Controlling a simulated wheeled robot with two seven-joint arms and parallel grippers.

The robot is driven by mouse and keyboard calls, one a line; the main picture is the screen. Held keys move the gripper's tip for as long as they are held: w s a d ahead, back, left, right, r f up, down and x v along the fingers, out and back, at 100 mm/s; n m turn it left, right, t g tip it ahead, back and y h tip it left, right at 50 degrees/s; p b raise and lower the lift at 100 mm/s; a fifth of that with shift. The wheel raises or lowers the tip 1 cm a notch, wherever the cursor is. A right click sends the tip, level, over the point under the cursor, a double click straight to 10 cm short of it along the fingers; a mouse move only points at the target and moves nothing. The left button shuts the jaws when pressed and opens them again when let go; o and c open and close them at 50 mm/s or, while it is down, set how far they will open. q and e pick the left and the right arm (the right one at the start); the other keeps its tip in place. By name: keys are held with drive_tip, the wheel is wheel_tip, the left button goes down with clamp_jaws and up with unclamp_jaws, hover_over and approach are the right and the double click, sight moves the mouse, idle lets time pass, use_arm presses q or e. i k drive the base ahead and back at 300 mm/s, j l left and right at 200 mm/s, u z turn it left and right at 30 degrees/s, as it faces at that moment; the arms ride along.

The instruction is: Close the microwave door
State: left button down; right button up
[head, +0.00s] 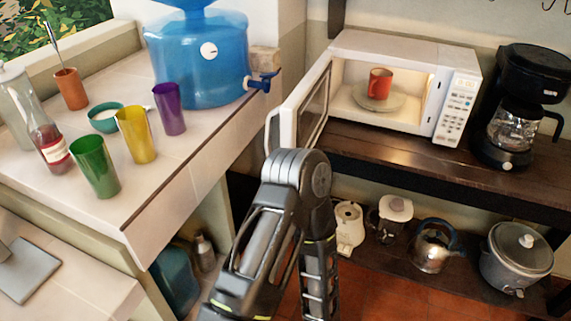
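The white microwave (385,48) stands on the dark wooden shelf, its lit inside facing me. Its door (305,110) is hinged on the left and stands wide open, swung out toward me. The pale door handle (271,128) is at the door's near edge. An orange-red mug (379,83) stands on the plate (362,99) inside. One of my arms rises from the bottom middle, bends just below the door and runs down again; its bend overlaps the door's lower edge in the picture. I cannot tell whether they touch. No gripper fingers show.
A coffee maker (519,105) stands right of the microwave. Left is a tiled counter (190,150) with a blue water jug (197,60), several coloured cups and a bottle (47,142). A lower shelf holds a kettle (432,245) and a cooker (516,260).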

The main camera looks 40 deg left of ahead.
sight(314, 117)
drive_tip(key=i+l, duration=0.15)
drive_tip(key=i, duration=0.2)
drive_tip(key=i+l, duration=0.2)
drive_tip(key=i, duration=0.2)
drive_tip(key=i+l+u, duration=0.1)
drive_tip(key=u, duration=0.2)
drive_tip(key=i+u, duration=0.1)
drive_tip(key=u, duration=1.55)
